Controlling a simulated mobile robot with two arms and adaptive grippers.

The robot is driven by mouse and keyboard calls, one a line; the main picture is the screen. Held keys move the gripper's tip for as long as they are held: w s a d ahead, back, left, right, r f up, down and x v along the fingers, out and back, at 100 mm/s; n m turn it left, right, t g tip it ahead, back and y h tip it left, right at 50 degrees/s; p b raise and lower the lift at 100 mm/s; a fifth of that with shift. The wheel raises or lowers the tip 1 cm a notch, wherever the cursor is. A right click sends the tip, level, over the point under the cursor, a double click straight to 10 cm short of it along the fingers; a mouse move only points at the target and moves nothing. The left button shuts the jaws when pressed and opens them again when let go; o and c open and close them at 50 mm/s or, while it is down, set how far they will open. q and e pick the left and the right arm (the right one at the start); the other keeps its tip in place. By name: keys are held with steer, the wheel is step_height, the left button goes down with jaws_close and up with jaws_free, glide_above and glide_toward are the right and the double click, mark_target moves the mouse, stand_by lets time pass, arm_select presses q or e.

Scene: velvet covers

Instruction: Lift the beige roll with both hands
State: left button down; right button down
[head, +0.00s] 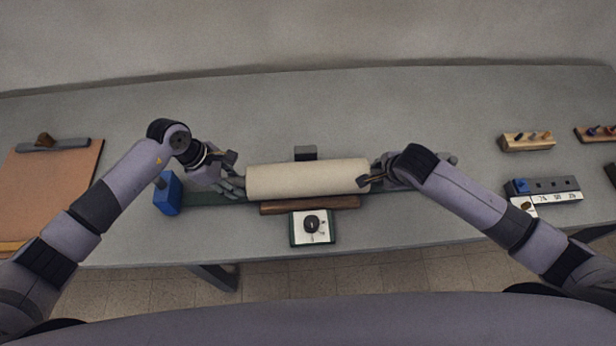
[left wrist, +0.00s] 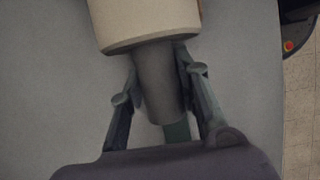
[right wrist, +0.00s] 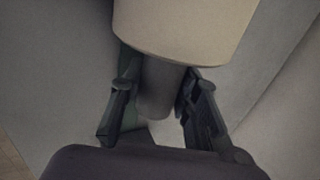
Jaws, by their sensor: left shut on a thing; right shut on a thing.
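The beige roll (head: 308,179) lies level across the middle of the table in the head view. Its ends show in the left wrist view (left wrist: 145,20) and the right wrist view (right wrist: 185,28). My left gripper (head: 236,185) is at its left end, and its fingers are shut on the dark grey core (left wrist: 158,85) there. My right gripper (head: 370,182) is at its right end, and its fingers are shut on the dark core (right wrist: 160,88) there. I cannot tell from these frames how far the roll is above the table.
A brown wooden bar (head: 310,204) and a white plate with a black knob (head: 312,227) are in front of the roll. A dark block (head: 305,153) stands behind it. A blue block (head: 168,194) is near my left gripper. A clipboard (head: 55,180) lies left; small wooden racks (head: 528,142) are right.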

arm_select(q)
steer(key=shift+w+r, duration=0.15)
arm_select(e)
steer(key=shift+r, duration=0.15)
